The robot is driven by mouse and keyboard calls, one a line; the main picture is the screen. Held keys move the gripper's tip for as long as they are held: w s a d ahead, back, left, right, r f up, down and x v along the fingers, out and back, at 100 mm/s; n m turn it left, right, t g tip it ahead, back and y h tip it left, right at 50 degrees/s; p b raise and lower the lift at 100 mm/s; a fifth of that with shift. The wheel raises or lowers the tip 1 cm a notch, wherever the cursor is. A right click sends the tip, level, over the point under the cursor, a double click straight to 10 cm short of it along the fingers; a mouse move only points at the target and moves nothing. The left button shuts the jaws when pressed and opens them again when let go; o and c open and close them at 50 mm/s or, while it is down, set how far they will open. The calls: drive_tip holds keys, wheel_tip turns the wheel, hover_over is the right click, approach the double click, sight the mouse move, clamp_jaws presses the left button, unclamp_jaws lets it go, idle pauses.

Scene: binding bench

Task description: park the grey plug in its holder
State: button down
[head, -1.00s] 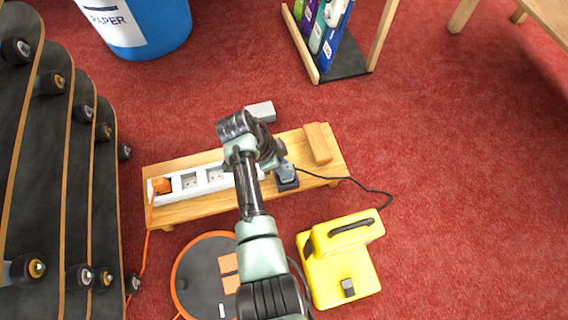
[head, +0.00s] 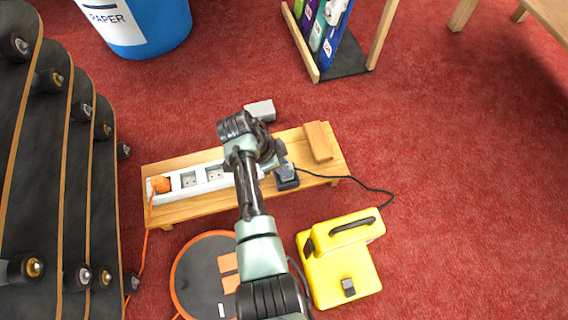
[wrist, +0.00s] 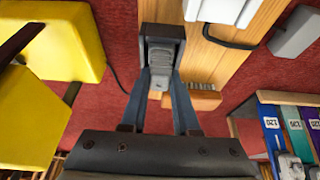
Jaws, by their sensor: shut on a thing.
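The grey plug (head: 284,169) is at the dark grey holder (head: 288,184) near the right part of the low wooden bench. A black cord runs from it to the right. In the wrist view the ridged plug (wrist: 160,66) sits between the fingertips of my gripper (wrist: 161,82), which is shut on it. The dark holder (wrist: 162,32) is right at the plug's far end. I cannot tell how deep the plug sits in it. In the head view my arm covers the fingers and part of the bench.
The white power strip (head: 202,180) with an orange plug (head: 161,185) lies left on the bench (head: 190,209). A yellow case (head: 335,260) and orange-rimmed disc (head: 195,275) lie in front. Carpet at right is clear.

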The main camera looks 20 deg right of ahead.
idle(0.3)
drive_tip(key=c, duration=0.6)
unclamp_jaws()
drive_tip(key=p+v, duration=0.9)
drive_tip(key=v, duration=0.4)
drive_tip(key=shift+f, duration=0.1)
